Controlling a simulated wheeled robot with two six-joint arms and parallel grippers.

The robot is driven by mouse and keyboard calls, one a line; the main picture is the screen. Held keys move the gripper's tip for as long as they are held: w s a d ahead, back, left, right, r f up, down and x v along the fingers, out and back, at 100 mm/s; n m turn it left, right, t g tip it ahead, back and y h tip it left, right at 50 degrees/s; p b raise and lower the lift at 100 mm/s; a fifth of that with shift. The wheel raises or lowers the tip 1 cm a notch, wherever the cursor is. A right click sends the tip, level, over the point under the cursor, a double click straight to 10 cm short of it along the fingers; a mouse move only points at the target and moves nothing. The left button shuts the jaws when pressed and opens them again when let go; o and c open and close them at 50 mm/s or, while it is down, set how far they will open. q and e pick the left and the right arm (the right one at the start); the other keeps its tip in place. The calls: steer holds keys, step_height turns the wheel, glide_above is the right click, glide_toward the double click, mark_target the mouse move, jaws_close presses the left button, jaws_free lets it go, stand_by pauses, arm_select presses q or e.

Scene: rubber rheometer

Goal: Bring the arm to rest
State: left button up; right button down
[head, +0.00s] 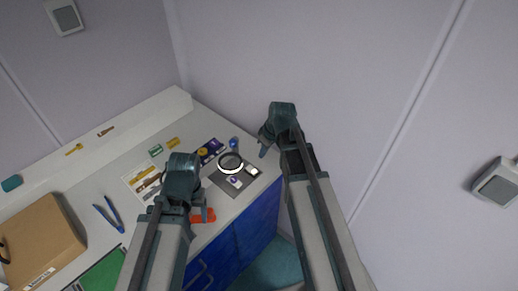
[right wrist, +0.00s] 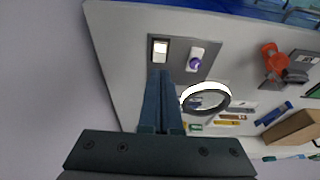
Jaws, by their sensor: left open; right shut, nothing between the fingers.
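My right arm reaches in from the bottom of the head view, and its gripper (head: 263,152) hangs near the right edge of the counter. In the right wrist view its two fingers (right wrist: 161,100) are together with nothing between them. They point toward a grey panel (right wrist: 185,58) with a white piece and a purple round part. I cannot tell how high they are above it. My left gripper (head: 197,194) is over the front of the counter, open, its fingers mostly hidden by its own wrist.
A white ring (head: 231,163) stands by the dark panel (head: 220,181). An orange-red object (head: 203,215) is close to my left gripper. Blue-handled pliers (head: 108,214), a cardboard box (head: 40,243) and a green mat (head: 103,272) are at left. A wall closes off the right side.

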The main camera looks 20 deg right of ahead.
arm_select(q)
steer(key=shift+r, duration=0.65)
arm_select(e)
steer(key=shift+s+d+r, duration=0.2)
steer(key=shift+s+r, duration=0.1)
steer(key=shift+r, duration=0.35)
arm_select(q)
step_height(320, 180, down, 3)
steer(key=shift+r+b, duration=0.15)
steer(key=shift+b, duration=0.95)
arm_select(e)
steer(key=s+a+f+m+g+h, duration=0.1)
steer(key=s+a, duration=0.6)
steer(key=s, duration=0.1)
steer(key=s+a+f+m+g+h, duration=0.1)
steer(key=s+a+f+g+h, duration=0.1)
steer(key=s+a, duration=0.6)
steer(key=shift+s+a+f+m, duration=0.25)
steer(key=shift+s+a+m, duration=0.05)
steer(key=shift+s, duration=0.05)
